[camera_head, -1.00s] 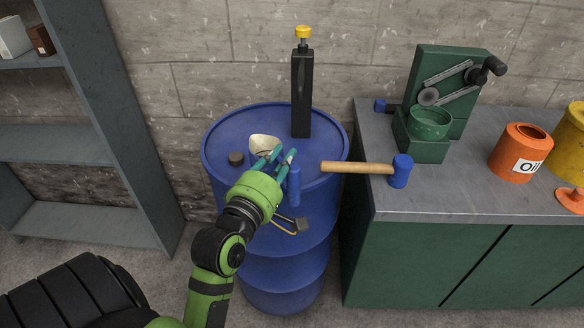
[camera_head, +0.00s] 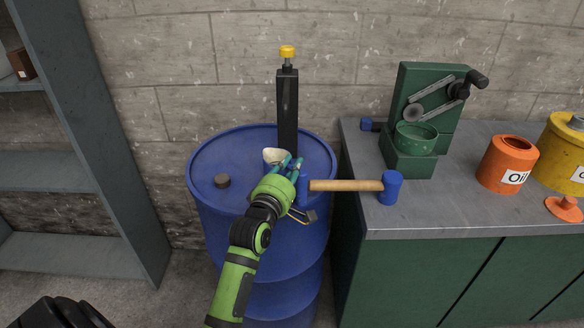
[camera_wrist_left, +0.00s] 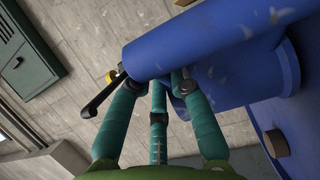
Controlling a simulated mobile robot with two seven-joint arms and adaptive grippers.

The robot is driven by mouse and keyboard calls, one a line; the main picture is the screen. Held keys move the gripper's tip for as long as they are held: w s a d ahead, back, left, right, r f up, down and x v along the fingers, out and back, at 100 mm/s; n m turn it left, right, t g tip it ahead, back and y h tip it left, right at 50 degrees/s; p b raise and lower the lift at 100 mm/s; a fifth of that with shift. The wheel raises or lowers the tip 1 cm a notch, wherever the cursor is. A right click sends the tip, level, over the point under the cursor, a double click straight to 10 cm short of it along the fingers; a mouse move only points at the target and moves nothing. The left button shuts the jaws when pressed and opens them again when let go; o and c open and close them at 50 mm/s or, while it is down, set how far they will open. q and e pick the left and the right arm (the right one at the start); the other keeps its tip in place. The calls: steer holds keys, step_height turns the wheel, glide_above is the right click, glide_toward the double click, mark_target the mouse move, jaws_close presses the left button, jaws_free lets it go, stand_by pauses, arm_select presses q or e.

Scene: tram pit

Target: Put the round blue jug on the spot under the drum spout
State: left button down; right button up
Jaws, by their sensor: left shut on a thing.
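My left gripper (camera_head: 292,163) is shut on a blue, round-sided thing, apparently the round blue jug (camera_head: 303,187). Its blue body also shows in the left wrist view (camera_wrist_left: 240,80), between and beyond the fingers. A cream-coloured part (camera_head: 272,155) shows at the fingertips; I cannot tell whether it belongs to the jug. The gripper is over the front right part of the blue drum (camera_head: 250,148). A black upright post (camera_head: 287,110) with a yellow knob rises from the drum's back. The spout and the spot under it cannot be made out.
A wooden-handled mallet (camera_head: 345,185) has its blue head at the bench's left edge, its handle pointing towards the drum. The grey-topped bench (camera_head: 440,205) carries a green machine (camera_head: 425,110), an orange oil can (camera_head: 508,163) and a yellow container. Shelves (camera_head: 75,170) stand at left.

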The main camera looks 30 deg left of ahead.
arm_select(q)
steer(key=shift+w+a+f, duration=0.1)
steer(key=shift+w+f, duration=0.2)
steer(key=shift+w, duration=0.05)
steer(key=shift+s+r, duration=0.1)
steer(key=c, duration=1.5)
jaws_free()
steer(key=shift+f, duration=0.3)
steer(key=o, duration=0.3)
steer(key=shift+o, duration=0.2)
steer(key=shift+r, duration=0.15)
